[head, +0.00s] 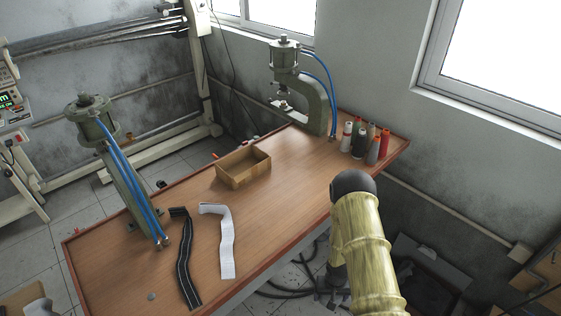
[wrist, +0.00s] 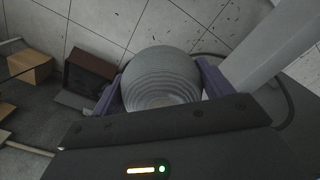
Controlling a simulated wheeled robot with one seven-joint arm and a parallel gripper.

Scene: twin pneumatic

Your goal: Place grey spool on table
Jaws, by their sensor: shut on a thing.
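In the wrist view, my gripper (wrist: 160,88) is shut on a grey spool (wrist: 160,66), with a purple finger on each side of it. The spool's rounded grey end and ringed side show; the floor lies beyond it. The wooden table (head: 185,210) with a red edge is in the head view. My arm rises at its near right edge there, but my gripper and the held spool cannot be made out in that view.
Several spools, grey, white, green and red (head: 384,142), stand at the table's right end. An open wooden box (head: 242,168), a black strip (head: 184,265), a white strip (head: 226,245) and two green presses (head: 318,95) are on the table. Bare tabletop lies right of the box.

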